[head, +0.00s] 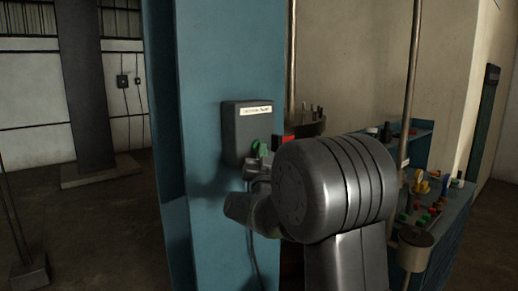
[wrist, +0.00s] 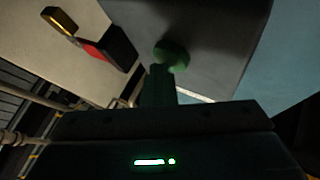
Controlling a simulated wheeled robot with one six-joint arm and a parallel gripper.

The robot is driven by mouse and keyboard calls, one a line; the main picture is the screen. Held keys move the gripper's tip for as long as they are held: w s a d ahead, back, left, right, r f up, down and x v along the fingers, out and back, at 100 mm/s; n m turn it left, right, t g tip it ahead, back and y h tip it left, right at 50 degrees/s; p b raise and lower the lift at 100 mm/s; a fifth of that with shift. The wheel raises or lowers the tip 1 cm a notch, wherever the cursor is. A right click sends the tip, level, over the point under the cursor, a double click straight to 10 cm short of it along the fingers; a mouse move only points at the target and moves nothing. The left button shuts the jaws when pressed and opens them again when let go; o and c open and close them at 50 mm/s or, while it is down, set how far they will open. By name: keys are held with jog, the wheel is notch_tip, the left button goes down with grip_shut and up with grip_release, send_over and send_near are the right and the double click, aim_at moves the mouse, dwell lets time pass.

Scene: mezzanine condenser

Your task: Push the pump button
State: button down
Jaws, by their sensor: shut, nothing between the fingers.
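A dark grey control box (head: 242,133) with a white label strip is fixed to a blue column; the lettering is too small to read. A round green button (head: 255,146) sits on its right side. In the wrist view the green button (wrist: 173,55) stands out from the grey box face (wrist: 212,45). My gripper (wrist: 160,70) is shut and empty, with its fingertips right at the button's lower edge in that view. I cannot tell whether they touch it or press it. In the head view my arm hides much of the gripper.
The blue column (head: 212,60) stands directly behind the box. A red part on a black block (wrist: 108,47) is left of the button in the wrist view. To the right, a blue bench (head: 460,205) carries several coloured knobs. Open floor (head: 100,225) lies to the left.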

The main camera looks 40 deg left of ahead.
jog(key=shift+d+f, duration=0.1)
jog(key=shift+d, duration=0.05)
jog(key=s+d+b, duration=0.1)
jog(key=d+b, duration=0.3)
jog(key=d, duration=0.1)
jog(key=shift+s+d, duration=0.35)
jog(key=shift+d, duration=0.05)
dwell(0.4)
dwell(1.2)
